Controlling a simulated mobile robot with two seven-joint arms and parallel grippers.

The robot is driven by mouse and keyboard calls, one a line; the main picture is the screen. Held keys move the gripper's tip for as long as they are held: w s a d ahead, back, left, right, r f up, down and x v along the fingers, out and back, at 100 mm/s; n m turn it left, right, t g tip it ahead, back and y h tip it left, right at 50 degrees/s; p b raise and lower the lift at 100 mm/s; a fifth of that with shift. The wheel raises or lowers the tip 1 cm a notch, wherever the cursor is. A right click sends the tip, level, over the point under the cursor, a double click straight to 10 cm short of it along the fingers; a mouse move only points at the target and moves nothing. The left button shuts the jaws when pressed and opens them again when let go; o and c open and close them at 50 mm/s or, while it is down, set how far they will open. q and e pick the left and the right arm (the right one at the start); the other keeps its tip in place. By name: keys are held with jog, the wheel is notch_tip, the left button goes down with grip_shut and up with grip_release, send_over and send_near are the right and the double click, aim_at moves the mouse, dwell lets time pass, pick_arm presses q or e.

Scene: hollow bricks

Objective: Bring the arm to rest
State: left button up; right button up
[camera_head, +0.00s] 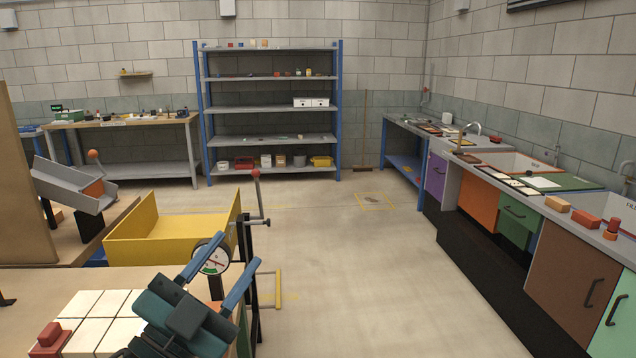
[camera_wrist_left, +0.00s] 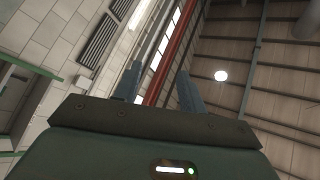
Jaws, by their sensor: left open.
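My left gripper (camera_head: 238,250) is at the bottom of the head view, over the front wooden table. Its two blue fingers are spread apart and point up and to the right, with nothing held. In the left wrist view the fingers (camera_wrist_left: 158,78) stand apart with only the ceiling, a red pipe and a wall behind them. A round dial gauge (camera_head: 211,257) shows behind the gripper, between the fingers in the picture; I see no contact. My right gripper is not in view.
A yellow bin (camera_head: 165,241) and a post with a red-knobbed lever (camera_head: 257,195) stand beyond my left gripper. A counter (camera_head: 490,178) runs along the right. The middle floor is clear.

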pick_arm(q)
jog(key=s+a+f+n+g+y, duration=0.2)
jog(key=a+f+n+g+y, duration=0.3)
jog(key=f, duration=0.6)
jog(key=s+a+f+n+g+y, duration=0.2)
jog(key=a+f+n+y, duration=0.35)
jog(key=f, duration=0.55)
jog(key=s+d+f+n+g+y, duration=0.1)
jog(key=s+f+g, duration=0.45)
jog(key=s, duration=0.35)
jog(key=s+f+n+g, duration=0.1)
jog(key=s+f+g, duration=0.3)
jog(key=s+f, duration=0.3)
jog(key=w+d+f+m+t+h, duration=0.1)
jog(key=w+d+f+t+h, duration=0.1)
jog(key=w+d+f+t, duration=0.3)
jog(key=shift+w+d+f+t+h, duration=0.15)
jog(key=shift+d+f+t+h, duration=0.3)
jog(key=shift+f+t, duration=0.55)
